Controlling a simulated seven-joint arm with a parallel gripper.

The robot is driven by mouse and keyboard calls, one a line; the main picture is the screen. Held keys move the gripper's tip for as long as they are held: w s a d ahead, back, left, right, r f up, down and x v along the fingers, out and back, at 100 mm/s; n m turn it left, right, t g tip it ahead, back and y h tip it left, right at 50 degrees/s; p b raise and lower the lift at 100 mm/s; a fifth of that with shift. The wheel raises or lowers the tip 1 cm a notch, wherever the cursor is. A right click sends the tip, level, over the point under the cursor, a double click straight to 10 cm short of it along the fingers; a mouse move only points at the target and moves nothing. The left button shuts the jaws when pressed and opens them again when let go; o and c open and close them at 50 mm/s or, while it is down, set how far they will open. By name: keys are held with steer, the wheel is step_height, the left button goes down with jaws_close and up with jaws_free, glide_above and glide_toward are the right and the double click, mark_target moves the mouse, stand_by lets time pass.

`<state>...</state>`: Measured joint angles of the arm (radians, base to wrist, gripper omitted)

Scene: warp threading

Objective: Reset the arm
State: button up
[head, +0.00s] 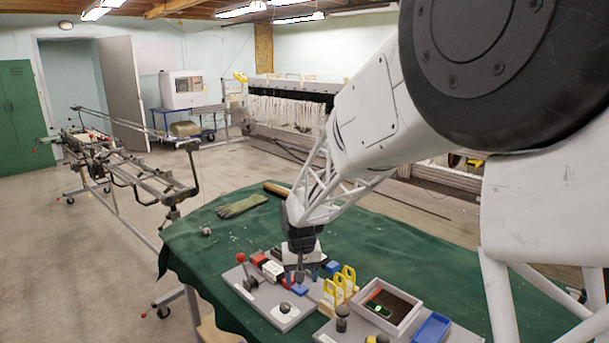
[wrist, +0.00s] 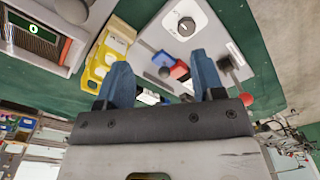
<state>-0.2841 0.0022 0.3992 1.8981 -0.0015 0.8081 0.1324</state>
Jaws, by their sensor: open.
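My gripper (head: 301,274) hangs low over the bench in the head view, above a grey board (head: 282,312) with small blocks on it. In the wrist view my gripper (wrist: 163,75) shows two blue fingers spread apart, with nothing held between them. Beyond the fingers lie a small red block (wrist: 179,70) and a dark ball-shaped knob. My arm reaches down from the upper right in the head view. Whether the fingertips touch anything on the board cannot be told.
A red-ball lever (head: 241,257) stands left of my gripper. Yellow upright pieces (head: 340,285), a grey-rimmed tray (head: 412,316) and a blue bin (head: 432,328) stand to the right. A glove (head: 242,206) lies behind on the green cloth (head: 200,240), which has free room at left.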

steer(key=s+d+r+m+t, duration=0.1)
steer(key=s+d+r, duration=1.1)
steer(key=s, duration=0.4)
steer(key=s+d+r, duration=0.1)
steer(key=s+d, duration=0.2)
steer(key=s, duration=0.7)
steer(key=s+d+r+m+t, duration=0.1)
steer(key=s+d, duration=0.3)
steer(key=s, duration=0.6)
steer(key=shift+d, duration=0.25)
steer(key=shift+w+r, duration=0.1)
steer(key=shift+c, duration=0.2)
